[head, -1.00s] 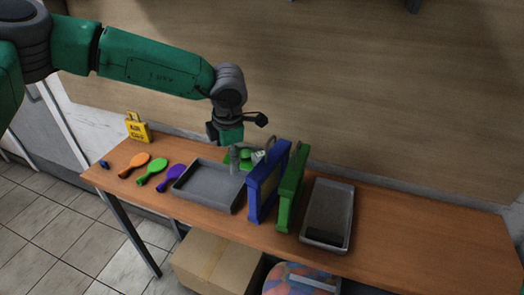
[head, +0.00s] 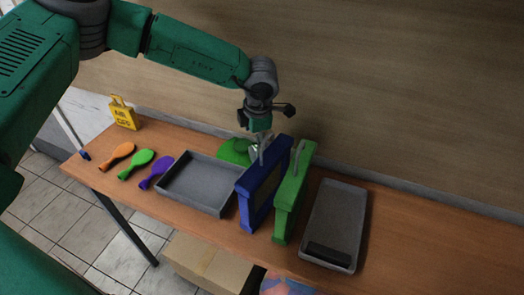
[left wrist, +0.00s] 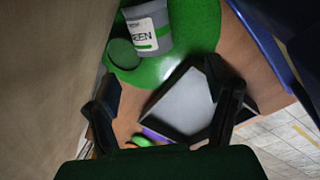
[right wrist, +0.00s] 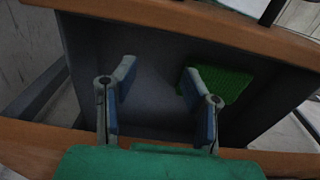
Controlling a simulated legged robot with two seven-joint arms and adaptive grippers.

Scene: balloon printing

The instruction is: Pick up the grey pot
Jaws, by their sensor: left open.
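The grey pot (left wrist: 148,27), with a white label that reads green, stands at the top of the left wrist view on a round-edged green mat (left wrist: 203,18). A green round lid (left wrist: 123,53) lies beside it. In the head view the pot (head: 254,150) is small and partly hidden by my left gripper (head: 262,142), above the green mat (head: 230,155). My left gripper (left wrist: 163,88) is open and empty in its own view, with the pot beyond its fingers and not between them. My right gripper (right wrist: 159,72) is open and empty, outside the head view.
A blue frame (head: 245,205) and a green frame (head: 283,215) stand upright just right of the mat. A grey tray (head: 198,203) lies in front. Another grey tray (head: 340,205) is at right. Several balloons (head: 137,163) lie left. The right wrist view shows a green pad (right wrist: 228,85).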

